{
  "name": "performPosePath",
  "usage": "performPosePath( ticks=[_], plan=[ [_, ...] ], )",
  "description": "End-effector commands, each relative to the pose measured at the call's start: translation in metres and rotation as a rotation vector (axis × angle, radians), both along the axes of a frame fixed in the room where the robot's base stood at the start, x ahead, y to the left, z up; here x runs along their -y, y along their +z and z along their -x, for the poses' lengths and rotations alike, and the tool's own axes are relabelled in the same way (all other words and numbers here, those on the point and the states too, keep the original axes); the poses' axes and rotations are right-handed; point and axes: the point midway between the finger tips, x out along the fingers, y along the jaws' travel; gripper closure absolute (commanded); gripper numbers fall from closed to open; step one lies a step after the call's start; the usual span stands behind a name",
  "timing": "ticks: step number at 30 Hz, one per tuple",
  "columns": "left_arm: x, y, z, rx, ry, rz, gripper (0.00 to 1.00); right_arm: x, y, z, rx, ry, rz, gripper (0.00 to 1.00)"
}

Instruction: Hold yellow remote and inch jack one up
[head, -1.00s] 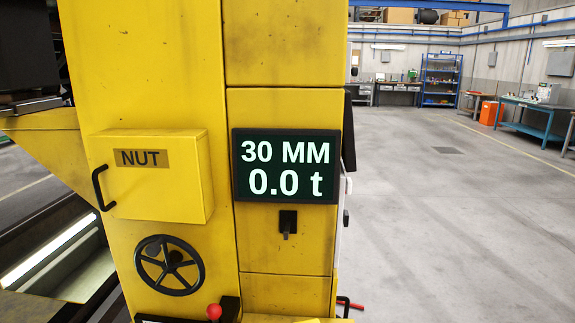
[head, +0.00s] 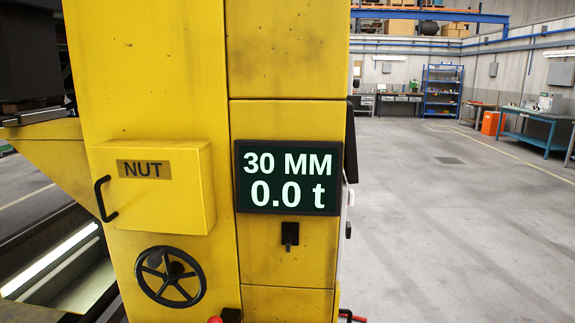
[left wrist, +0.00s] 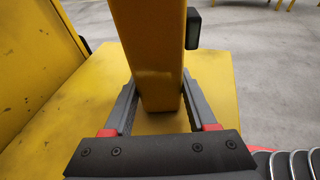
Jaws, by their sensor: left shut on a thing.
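The yellow jack column (head: 280,60) fills the left and middle of the head view. Its dark display (head: 287,177) reads "30 MM" and "0.0 t". In the left wrist view, my left gripper (left wrist: 159,88) is shut on a yellow block-shaped body, the yellow remote (left wrist: 150,50), with one finger on each side. A small dark part (left wrist: 193,28) shows at the remote's right side. The remote's buttons are not visible. Neither gripper shows in the head view, and my right gripper is in no view.
On the column are a box marked "NUT" (head: 155,205), a black handwheel (head: 170,276) and a small black switch (head: 290,234). A red knob (head: 215,319) shows at the bottom edge. Open grey floor (head: 440,220) lies to the right. A blue shelf (head: 441,90) stands far back.

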Motion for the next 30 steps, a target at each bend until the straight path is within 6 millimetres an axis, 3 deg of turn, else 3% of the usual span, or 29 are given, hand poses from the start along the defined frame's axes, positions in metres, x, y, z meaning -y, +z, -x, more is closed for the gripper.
performPosePath(
  ticks=[3,4,9,20,30],
  plan=[
    [0.000,0.000,0.000,0.000,0.000,0.000,0.87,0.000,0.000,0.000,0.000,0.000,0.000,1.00],
    [0.000,0.000,0.000,0.000,0.000,0.000,0.37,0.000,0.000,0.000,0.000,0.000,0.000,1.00],
    [0.000,0.000,0.000,0.000,0.000,0.000,0.08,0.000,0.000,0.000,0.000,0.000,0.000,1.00],
    [-0.005,0.002,0.001,0.000,0.002,0.000,0.08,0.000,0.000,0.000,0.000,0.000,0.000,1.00],
    [-0.067,0.021,0.019,0.001,0.005,0.000,0.08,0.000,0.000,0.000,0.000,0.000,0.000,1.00]
  ],
)
